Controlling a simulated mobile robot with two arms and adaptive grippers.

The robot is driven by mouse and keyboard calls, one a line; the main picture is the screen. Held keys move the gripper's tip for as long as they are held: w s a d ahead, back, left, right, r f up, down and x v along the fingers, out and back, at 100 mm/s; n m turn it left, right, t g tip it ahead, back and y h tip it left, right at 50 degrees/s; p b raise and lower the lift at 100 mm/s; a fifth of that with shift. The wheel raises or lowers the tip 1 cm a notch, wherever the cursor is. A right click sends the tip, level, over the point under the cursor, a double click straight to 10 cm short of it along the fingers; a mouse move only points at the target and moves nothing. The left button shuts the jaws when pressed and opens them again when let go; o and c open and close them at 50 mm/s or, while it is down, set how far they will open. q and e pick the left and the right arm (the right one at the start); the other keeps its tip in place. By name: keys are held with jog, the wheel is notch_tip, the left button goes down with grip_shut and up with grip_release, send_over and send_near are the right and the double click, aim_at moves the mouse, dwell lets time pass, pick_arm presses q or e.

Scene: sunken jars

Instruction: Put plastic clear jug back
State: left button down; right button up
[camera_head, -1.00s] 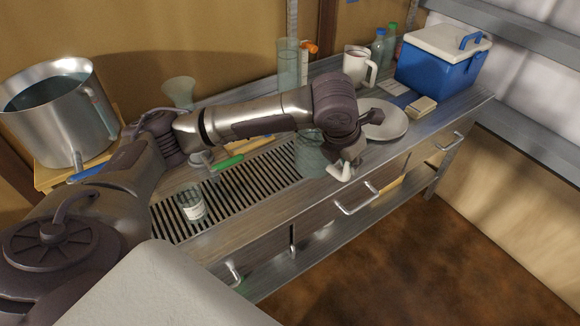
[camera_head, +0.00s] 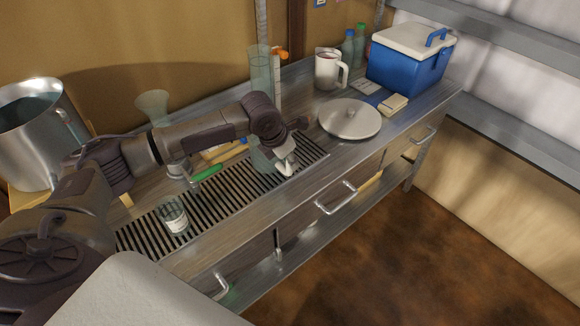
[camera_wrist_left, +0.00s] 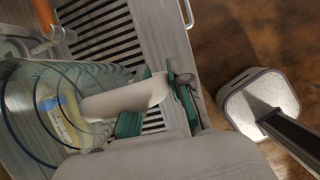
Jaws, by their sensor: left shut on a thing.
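The clear plastic jug (camera_head: 262,158) is at the far right part of the slotted drain grate, partly hidden by my left arm. My left gripper (camera_head: 281,150) is beside it, shut on its pale handle (camera_head: 284,163). In the left wrist view my gripper (camera_wrist_left: 150,100) has green-edged fingers on either side of the white handle (camera_wrist_left: 120,101). The jug's clear body (camera_wrist_left: 45,120) with blue rims fills the left there. I cannot tell whether its base touches the grate (camera_head: 150,232). My right gripper is not in view.
A labelled glass jar (camera_head: 174,216) stands on the grate. A green-handled tool (camera_head: 206,173) lies behind it. A round lid (camera_head: 348,120), white pitcher (camera_head: 327,70), tall clear cylinder (camera_head: 260,72) and blue cooler (camera_head: 408,70) stand farther right. A steel pot (camera_head: 38,150) is at left.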

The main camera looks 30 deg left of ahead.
pick_arm(q)
notch_tip(320, 180, down, 3)
jog(key=shift+f+p, duration=0.2)
jog(key=shift+p, duration=0.1)
jog(key=c, duration=1.1)
grip_release()
jog(key=shift+s, duration=0.1)
jog(key=shift+o, duration=0.2)
jog(key=b+v, duration=0.1)
jog(key=v, duration=1.1)
jog(key=shift+d, duration=0.1)
